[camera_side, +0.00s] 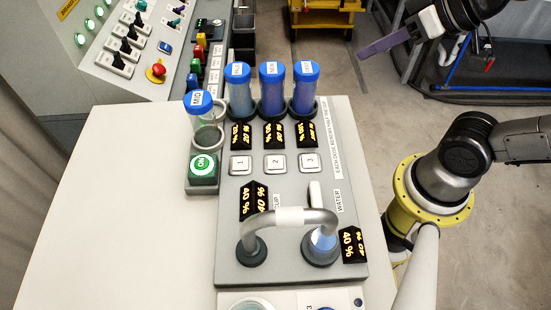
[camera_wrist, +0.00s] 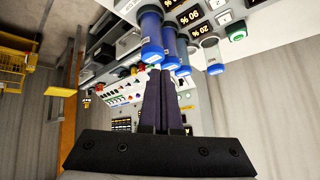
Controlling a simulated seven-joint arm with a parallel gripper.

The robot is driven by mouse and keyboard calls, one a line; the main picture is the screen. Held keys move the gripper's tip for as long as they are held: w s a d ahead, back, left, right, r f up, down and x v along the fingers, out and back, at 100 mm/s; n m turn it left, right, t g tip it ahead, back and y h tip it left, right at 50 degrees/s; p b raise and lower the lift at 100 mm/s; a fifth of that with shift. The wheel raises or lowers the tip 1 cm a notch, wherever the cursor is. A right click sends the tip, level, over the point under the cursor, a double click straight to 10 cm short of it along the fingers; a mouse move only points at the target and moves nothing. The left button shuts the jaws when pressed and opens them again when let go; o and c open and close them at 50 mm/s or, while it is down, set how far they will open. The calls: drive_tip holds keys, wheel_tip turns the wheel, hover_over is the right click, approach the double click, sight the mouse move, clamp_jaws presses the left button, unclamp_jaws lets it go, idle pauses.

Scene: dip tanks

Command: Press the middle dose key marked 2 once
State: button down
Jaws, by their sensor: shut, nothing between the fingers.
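The dose key marked 2 (camera_side: 275,164) is a pale square button in the middle of a row of three on the grey panel (camera_side: 290,215). The key marked 1 (camera_side: 241,165) is on its left and the key marked 3 (camera_side: 308,163) on its right. My gripper (camera_side: 364,53) is at the upper right in the side view, high up and well apart from the keys. Its dark fingers (camera_wrist: 161,75) lie together in the wrist view, shut and empty.
Three blue-capped tubes (camera_side: 271,90) stand behind the keys with black displays before them. A green ON button (camera_side: 204,168) and a smaller capped tube marked MID (camera_side: 199,102) are at the left. A curved pipe (camera_side: 290,217) arches in front. The white table (camera_side: 110,220) is clear at left.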

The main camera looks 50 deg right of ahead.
drive_tip(key=w+a+r+m+t+y, duration=0.2)
drive_tip(key=w+a+r+t, duration=0.1)
drive_tip(key=w+a, duration=0.25)
drive_tip(key=m+g, duration=0.3)
hover_over(280, 164)
wheel_tip(280, 164, down, 12)
drive_tip(key=shift+f, duration=0.1)
drive_tip(key=shift+f, duration=4.4)
drive_tip(key=shift+f, duration=0.15)
